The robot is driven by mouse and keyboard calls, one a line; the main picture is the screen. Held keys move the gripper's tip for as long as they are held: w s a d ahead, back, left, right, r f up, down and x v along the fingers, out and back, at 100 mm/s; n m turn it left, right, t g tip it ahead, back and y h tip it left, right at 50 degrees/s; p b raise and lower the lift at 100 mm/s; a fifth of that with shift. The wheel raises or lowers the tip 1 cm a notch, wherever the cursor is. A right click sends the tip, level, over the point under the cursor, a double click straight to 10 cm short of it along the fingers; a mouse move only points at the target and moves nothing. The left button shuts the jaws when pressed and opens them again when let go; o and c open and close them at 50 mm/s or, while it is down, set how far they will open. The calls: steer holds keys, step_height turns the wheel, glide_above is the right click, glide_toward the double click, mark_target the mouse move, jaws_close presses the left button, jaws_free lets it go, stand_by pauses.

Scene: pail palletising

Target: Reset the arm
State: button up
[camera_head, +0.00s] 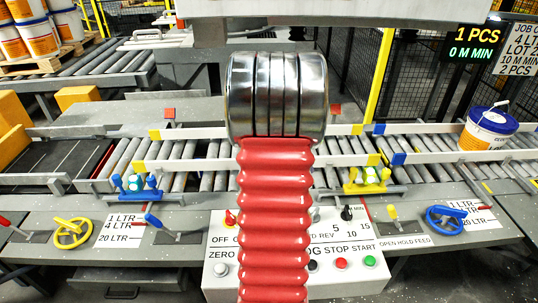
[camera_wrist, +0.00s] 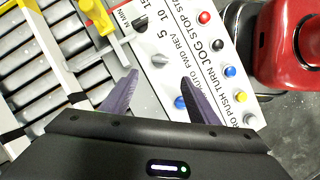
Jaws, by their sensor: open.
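My gripper (camera_wrist: 155,97) shows in the wrist view with its two dark purple fingers spread apart and nothing between them. It hangs over the white control panel (camera_wrist: 185,45) with its knobs and coloured buttons. In the head view my red ribbed arm with its chrome joint fills the middle, and the gripper itself is not visible there. The arm hides the middle part of the control panel (camera_head: 365,265).
A roller conveyor (camera_head: 350,178) with white rails crosses behind the panel. A white pail with a blue lid (camera_head: 488,128) stands on it at the right. Blue and yellow handwheels (camera_head: 446,218) flank the panel. Several pails (camera_head: 38,38) sit on a pallet at the back left.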

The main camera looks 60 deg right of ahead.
stand_by(0.4)
steer(key=w+a+r+m+t+h, duration=0.15)
steer(key=w+a, duration=0.25)
steer(key=a, duration=0.4)
steer(key=w+a+r+m+t, duration=0.1)
steer(key=w+a+m+t, duration=0.1)
steer(key=w+a, duration=0.45)
steer(key=w+a+r+m+t+h, duration=0.1)
steer(key=w+a+t, duration=0.15)
steer(key=a, duration=0.65)
steer(key=a+r+n+t+y, duration=0.1)
steer(key=a+r+n+t, duration=0.1)
steer(key=a, duration=1)
steer(key=a+r+n+t+y, duration=0.1)
steer(key=a+r+n+t, duration=0.1)
steer(key=a, duration=1)
step_height(320, 180, up, 3)
steer(key=shift+a+f+n, duration=0.1)
steer(key=shift+a+n, duration=0.05)
steer(key=shift+n, duration=0.6)
